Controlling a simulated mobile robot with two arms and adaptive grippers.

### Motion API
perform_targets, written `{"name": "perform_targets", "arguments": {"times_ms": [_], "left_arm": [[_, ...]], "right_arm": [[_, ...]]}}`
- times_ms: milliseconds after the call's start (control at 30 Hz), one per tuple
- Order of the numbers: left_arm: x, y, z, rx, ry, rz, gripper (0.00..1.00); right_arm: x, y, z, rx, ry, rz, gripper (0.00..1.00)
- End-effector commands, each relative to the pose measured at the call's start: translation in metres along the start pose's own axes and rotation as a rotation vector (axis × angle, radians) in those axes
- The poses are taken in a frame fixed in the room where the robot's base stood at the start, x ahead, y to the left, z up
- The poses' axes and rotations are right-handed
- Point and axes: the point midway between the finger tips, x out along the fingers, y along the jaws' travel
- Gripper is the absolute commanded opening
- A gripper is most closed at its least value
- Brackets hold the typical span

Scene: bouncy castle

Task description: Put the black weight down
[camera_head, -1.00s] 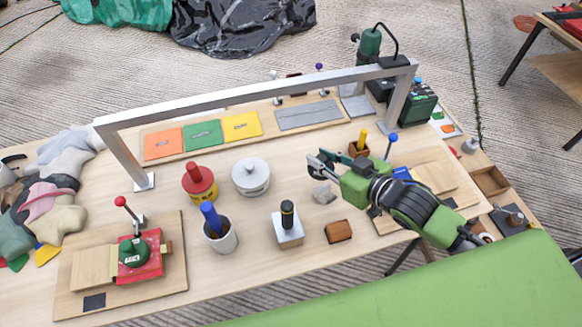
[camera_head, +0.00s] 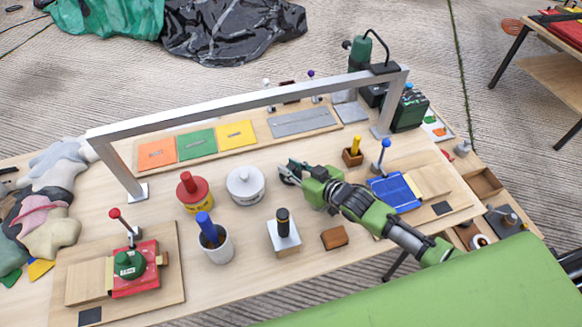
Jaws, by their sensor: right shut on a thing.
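My right gripper (camera_head: 290,172) reaches in from the right, low over the middle of the table, just right of the white lidded tub (camera_head: 245,186). It is shut on the black weight, of which only a little dark shape shows between the fingers, so I cannot tell whether its base touches the table. A green weight (camera_head: 130,264) sits on the red pad of the left board. The blue pad (camera_head: 394,193) on the right board has no weight on it. My left gripper is out of view.
A grey metal frame (camera_head: 250,100) spans the table. A red-lidded yellow tub (camera_head: 194,194), a white cup (camera_head: 214,245), a black-handled block (camera_head: 283,236) and a brown block (camera_head: 334,237) stand around the middle. Bare wood lies between them.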

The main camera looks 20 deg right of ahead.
Motion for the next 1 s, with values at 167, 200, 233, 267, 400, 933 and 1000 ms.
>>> {"name": "perform_targets", "arguments": {"times_ms": [167, 200, 233, 267, 400, 933, 1000], "left_arm": [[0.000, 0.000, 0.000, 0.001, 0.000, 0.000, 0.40], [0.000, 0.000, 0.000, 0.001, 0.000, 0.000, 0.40], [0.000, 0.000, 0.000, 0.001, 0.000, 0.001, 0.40], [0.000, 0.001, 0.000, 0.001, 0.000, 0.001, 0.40], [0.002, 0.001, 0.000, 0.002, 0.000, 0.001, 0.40], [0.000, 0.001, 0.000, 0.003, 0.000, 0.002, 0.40], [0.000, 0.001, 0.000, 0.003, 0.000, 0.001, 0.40]], "right_arm": [[0.001, 0.000, -0.001, -0.001, 0.008, -0.001, 0.00], [0.001, 0.000, -0.002, -0.001, 0.007, -0.001, 0.00], [0.001, 0.000, -0.002, -0.001, 0.007, -0.001, 0.00], [0.001, 0.000, -0.001, -0.001, 0.007, 0.000, 0.00], [0.002, 0.000, 0.004, -0.001, 0.002, 0.000, 0.22], [-0.006, 0.000, 0.002, -0.001, 0.002, 0.000, 0.37], [-0.015, 0.000, 0.002, 0.000, 0.000, 0.000, 0.37]]}}
